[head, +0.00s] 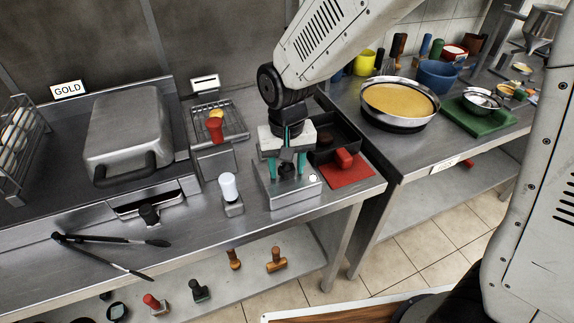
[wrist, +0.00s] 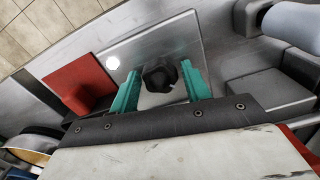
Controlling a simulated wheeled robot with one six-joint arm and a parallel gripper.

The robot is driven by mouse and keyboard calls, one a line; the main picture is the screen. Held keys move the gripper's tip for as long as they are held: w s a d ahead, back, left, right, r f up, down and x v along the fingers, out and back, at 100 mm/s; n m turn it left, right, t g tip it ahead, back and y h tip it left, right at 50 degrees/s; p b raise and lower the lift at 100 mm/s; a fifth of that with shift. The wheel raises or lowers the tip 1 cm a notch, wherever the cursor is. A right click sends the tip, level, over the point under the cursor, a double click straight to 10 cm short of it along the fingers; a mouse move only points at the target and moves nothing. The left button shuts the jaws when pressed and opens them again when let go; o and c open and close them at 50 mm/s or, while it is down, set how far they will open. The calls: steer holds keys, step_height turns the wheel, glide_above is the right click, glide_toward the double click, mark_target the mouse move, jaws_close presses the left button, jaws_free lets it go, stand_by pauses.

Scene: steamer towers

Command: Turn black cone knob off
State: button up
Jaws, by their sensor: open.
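A black knob (wrist: 160,77) stands on a small silver box (wrist: 150,48), which also shows in the head view (head: 285,200). In the head view the dark knob (head: 287,171) is partly hidden by my gripper (head: 286,163). My gripper is open, with its teal fingers on either side of the knob. In the wrist view the gripper (wrist: 160,72) shows small gaps between fingers and knob, so contact cannot be told. A round white light or button (head: 313,177) sits on the box.
A red mat (head: 349,172) with a red object lies right of the box. A white-topped knob (head: 228,186) stands left. A lidded griddle (head: 125,125), tongs (head: 110,243) and a red-handled device (head: 216,130) are on the counter. A pan (head: 400,102) stands on the right counter.

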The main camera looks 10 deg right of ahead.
steer(key=c, duration=1)
steer(key=n, duration=0.9)
steer(key=n, duration=0.2)
steer(key=shift+n, duration=0.3)
steer(key=n, duration=0.6)
steer(key=shift+f, duration=0.1)
steer(key=shift+n, duration=0.3)
